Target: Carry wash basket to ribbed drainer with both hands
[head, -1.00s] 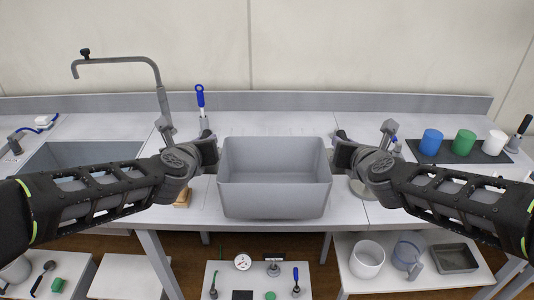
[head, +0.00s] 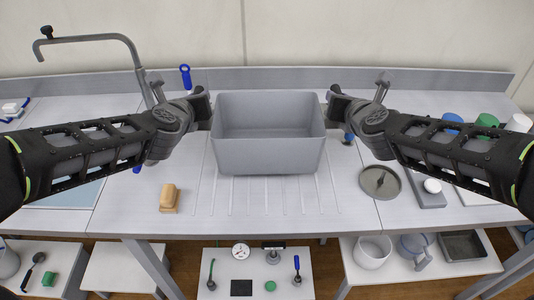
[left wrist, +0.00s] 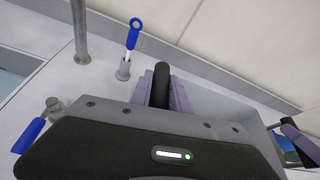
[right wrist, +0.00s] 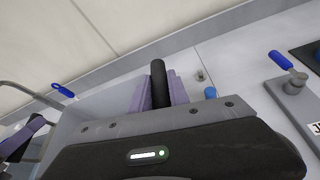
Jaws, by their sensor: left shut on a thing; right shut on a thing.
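The wash basket (head: 268,157) is an open, empty grey tub, upright and roughly level in the head view. My left gripper (head: 204,108) is shut on its left rim and my right gripper (head: 334,106) is shut on its right rim. The ribbed drainer (head: 267,205) is a set of pale raised ribs on the counter. Its front part shows in front of the basket; the basket hides the back part. I cannot tell whether the basket touches the ribs. The basket wall also shows in the left wrist view (left wrist: 222,112) and the right wrist view (right wrist: 100,108).
A tan brush or sponge (head: 169,197) lies left of the ribs. A round grey lid (head: 380,182) lies to the right. A blue-handled tool (head: 186,77) stands behind my left gripper. The tap (head: 95,38) arches at left. The back ledge (head: 285,78) runs behind the basket.

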